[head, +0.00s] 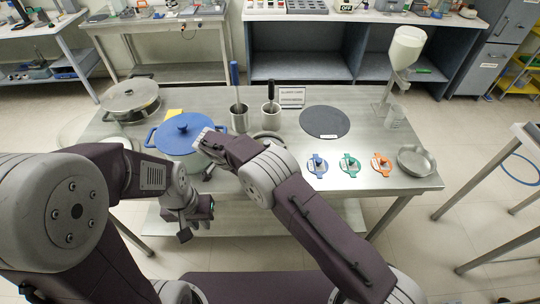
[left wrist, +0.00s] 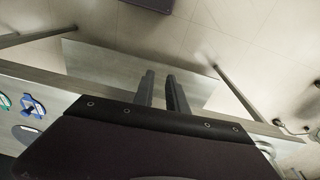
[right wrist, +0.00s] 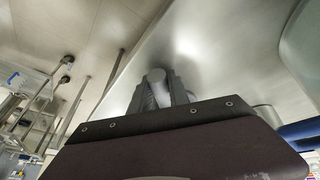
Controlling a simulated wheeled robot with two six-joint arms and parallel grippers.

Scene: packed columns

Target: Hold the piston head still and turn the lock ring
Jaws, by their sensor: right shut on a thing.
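A blue ring-shaped piece with a pale middle (head: 317,164), a green one (head: 350,163) and an orange one (head: 381,163) lie in a row at the table's front right. I cannot tell which is the lock ring. The blue one also shows in the left wrist view (left wrist: 33,106). My left gripper (head: 192,228) hangs by the table's front edge; its fingers (left wrist: 163,86) are apart with nothing between. My right gripper (right wrist: 158,76) is shut on a pale grey rounded thing (right wrist: 156,75), which I cannot identify as the piston head.
A blue-lidded pot (head: 180,131) stands close to my grippers, and a steel lidded pan (head: 131,97) is behind it. Two metal cups (head: 239,120) with tools, a dark round mat (head: 325,121), a steel bowl (head: 416,161) and a white dispenser (head: 406,46) occupy the steel table (head: 275,99).

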